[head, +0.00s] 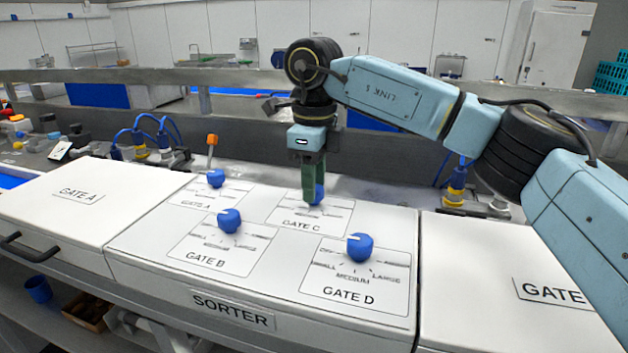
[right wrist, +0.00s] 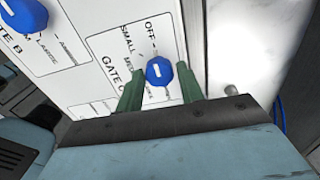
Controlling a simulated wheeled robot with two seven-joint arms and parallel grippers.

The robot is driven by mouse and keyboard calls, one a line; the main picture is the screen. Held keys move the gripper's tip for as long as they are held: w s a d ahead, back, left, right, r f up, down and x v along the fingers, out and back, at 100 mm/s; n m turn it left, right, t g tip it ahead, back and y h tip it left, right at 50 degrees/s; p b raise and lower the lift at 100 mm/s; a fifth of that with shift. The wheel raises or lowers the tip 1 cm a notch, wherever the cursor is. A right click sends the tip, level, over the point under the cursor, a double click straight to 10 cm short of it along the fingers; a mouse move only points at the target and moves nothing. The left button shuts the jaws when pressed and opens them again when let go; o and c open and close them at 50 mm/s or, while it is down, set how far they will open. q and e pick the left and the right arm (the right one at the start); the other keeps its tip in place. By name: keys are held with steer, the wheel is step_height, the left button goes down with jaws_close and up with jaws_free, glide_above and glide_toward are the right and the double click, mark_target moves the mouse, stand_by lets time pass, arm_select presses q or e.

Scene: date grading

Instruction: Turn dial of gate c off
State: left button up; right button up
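The blue gate C dial (head: 319,194) stands on the white sorter panel; in the head view my right gripper partly hides it. My right gripper (head: 313,197) points down over it with green fingers. In the right wrist view the dial (right wrist: 158,71) shows between the two fingertips (right wrist: 159,68), one on each side. The fingers are apart, with slim gaps to the dial; I cannot tell whether either touches it. My left gripper is not in view.
Other blue dials stand close by: gate A (head: 216,178), gate B (head: 229,221) and gate D (head: 360,247). An orange-topped lever (head: 212,142) rises behind gate A. A grey rail (head: 250,112) runs behind the panel.

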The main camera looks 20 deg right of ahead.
steer(key=shift+o, duration=1.4)
steer(key=shift+f, duration=0.1)
step_height(320, 180, up, 14)
steer(key=shift+f, duration=0.25)
steer(key=shift+f, duration=0.1)
